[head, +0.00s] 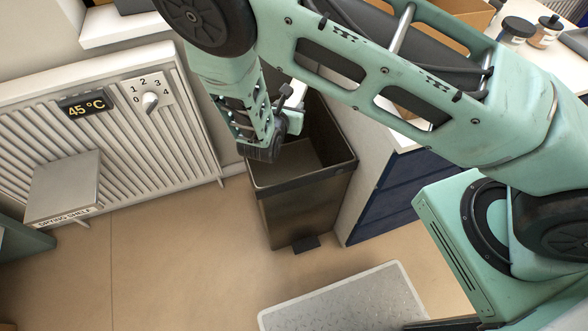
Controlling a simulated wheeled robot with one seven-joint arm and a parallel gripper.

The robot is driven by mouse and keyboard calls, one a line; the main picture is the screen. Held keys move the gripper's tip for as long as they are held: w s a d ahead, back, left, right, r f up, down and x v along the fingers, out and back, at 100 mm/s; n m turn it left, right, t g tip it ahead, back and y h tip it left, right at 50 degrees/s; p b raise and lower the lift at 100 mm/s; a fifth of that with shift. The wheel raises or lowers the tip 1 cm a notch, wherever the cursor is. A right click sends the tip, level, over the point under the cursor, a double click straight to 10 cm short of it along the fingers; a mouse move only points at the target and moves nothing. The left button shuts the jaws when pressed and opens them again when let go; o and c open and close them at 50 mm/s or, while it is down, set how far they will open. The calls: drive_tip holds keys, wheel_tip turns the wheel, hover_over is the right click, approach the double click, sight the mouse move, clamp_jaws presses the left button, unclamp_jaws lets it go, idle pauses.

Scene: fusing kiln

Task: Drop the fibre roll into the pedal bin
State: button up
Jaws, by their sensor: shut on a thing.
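The pedal bin (300,215) is a tall dark bin on the floor between the radiator and the blue cabinet. Its top is open and its inside shows. My gripper (279,128) is over the back left part of the bin's opening, seen from above and partly hidden by my own arm. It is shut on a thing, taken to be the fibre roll. A small pale piece (293,97) shows beside the gripper, but I cannot tell whether it is the roll. The fingertips are not clear.
A white radiator (110,140) with a 45 °C display stands left of the bin, with a drying shelf (64,187) on it. A blue cabinet (385,190) stands close on the right. A grey step (345,300) lies in front. Jars (516,29) stand top right.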

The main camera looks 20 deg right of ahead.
wheel_tip(320, 180, down, 6)
drive_tip(key=b, duration=0.4)
drive_tip(key=shift+r, duration=0.1)
drive_tip(key=o, duration=1)
drive_tip(key=shift+o, duration=0.2)
drive_tip(key=v, duration=1.7)
drive_tip(key=shift+s+p, duration=0.2)
drive_tip(key=shift+p, duration=0.1)
drive_tip(key=shift+r, duration=0.1)
